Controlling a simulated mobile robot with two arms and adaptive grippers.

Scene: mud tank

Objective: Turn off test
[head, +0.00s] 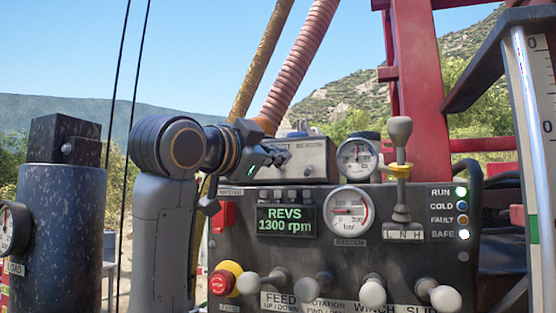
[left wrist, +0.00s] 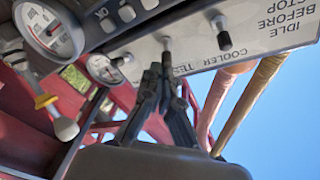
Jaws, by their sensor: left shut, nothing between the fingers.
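A grey switch box (head: 312,163) stands on top of the dark control panel (head: 335,250). In the left wrist view the box (left wrist: 285,22) appears turned over, with "TEST" and "COOLER" labels. The test switch (left wrist: 167,46) is a small lever just beyond my fingertips. The cooler switch (left wrist: 219,28) is beside it. My left gripper (head: 280,152) is shut and empty at the box's left front; its fingers also show in the left wrist view (left wrist: 167,72). I cannot tell whether they touch the test switch.
The display (head: 287,221) reads "REVS 1300 rpm". The RUN lamp (head: 461,191) and SAFE lamp (head: 463,234) glow. A gear lever (head: 399,165) and round gauge (head: 357,160) stand right of the box. Several knobbed levers and a red stop button (head: 222,282) line the lower panel.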

